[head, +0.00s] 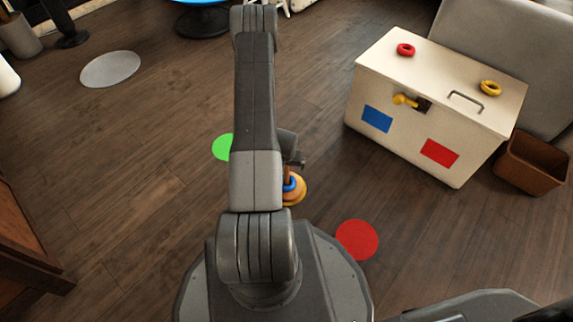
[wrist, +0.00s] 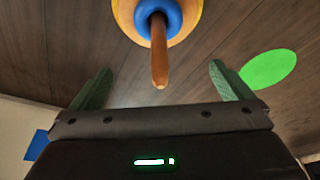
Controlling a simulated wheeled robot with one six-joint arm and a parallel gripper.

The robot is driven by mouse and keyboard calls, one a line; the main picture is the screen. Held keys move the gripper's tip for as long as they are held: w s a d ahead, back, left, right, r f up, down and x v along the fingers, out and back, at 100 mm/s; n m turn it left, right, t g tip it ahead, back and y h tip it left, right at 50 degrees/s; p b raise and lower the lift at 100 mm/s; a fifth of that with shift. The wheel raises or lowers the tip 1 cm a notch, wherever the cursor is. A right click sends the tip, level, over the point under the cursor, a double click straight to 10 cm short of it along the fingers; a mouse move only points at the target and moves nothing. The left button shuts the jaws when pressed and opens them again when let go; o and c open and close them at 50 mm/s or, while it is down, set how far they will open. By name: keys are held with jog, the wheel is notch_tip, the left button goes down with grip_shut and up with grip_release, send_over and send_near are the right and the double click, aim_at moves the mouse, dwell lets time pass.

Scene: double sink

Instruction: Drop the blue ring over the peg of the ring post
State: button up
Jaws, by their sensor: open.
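The ring post shows in the wrist view with a round orange-yellow base (wrist: 121,12) and a brown wooden peg (wrist: 159,55) pointing toward my gripper. The blue ring (wrist: 139,22) encircles the peg, low down by the base. In the head view the blue ring (head: 289,184) and the post's base (head: 299,193) show beside my arm, which hides part of them. My gripper (wrist: 160,67) is open, with its green fingers spread on either side of the peg's tip. It holds nothing. In the head view my gripper is mostly hidden behind the arm.
Flat green (head: 222,147) and red (head: 357,239) discs lie on the floor. The left floor is mostly clear.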

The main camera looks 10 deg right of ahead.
jog(key=p+v, duration=0.5)
jog(key=v, duration=0.8)
jog(key=shift+r, duration=0.4)
jog(key=b+x, duration=0.4)
jog(key=x, duration=0.9)
jog(key=shift+r+p, duration=0.35)
jog(key=shift+r, duration=0.2)
jog(key=shift+f, duration=0.1)
